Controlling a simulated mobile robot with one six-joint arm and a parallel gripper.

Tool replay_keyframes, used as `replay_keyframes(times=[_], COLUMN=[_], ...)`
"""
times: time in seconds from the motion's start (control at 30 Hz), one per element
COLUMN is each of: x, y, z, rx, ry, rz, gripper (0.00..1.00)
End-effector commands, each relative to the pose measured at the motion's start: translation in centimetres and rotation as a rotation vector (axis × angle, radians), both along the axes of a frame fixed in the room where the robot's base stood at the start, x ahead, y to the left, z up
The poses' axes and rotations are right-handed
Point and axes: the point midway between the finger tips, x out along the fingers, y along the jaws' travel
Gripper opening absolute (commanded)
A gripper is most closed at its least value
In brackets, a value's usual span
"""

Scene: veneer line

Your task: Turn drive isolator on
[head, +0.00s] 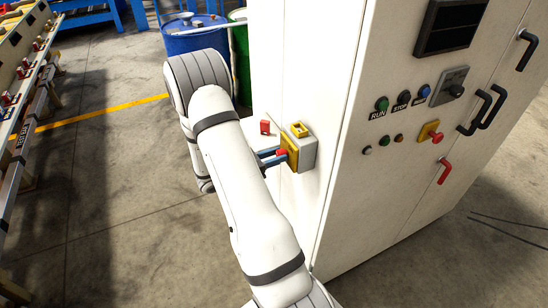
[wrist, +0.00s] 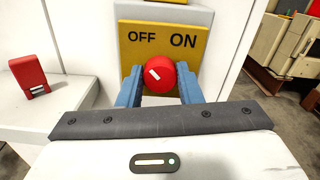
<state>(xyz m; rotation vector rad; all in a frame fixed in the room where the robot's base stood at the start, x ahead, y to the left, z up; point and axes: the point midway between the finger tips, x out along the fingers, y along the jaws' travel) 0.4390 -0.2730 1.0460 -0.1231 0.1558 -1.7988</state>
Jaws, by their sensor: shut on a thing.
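The drive isolator is a grey box (head: 309,153) with a yellow plate (head: 292,156) on the side of the white cabinet. In the wrist view the yellow plate (wrist: 205,65) reads OFF on the left and ON on the right. Its round red knob (wrist: 163,77) carries a short white mark left of the knob's centre, slanting up-left to the OFF side. The knob also shows in the head view (head: 281,152). My gripper (wrist: 160,90) has its blue fingers shut on the knob, one on each side. In the head view my gripper (head: 275,158) reaches the box from the left.
A small red block-like item (wrist: 29,74) sits on a white ledge left of the isolator. The cabinet front (head: 400,170) has buttons, another red knob on yellow (head: 436,137) and black handles. Blue (head: 197,36) and green drums stand behind my arm.

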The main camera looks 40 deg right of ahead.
Motion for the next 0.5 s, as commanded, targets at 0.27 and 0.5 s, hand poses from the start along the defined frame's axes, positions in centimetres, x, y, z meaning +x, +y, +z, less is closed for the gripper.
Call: replay_keyframes(times=[0.27,0.5], x=[0.12,0.09], y=[-0.15,-0.18], z=[-0.47,-0.59], rx=[-0.036,-0.088], ry=[-0.146,-0.358], rz=[0.003,0.003], gripper=[0.09,0.09])
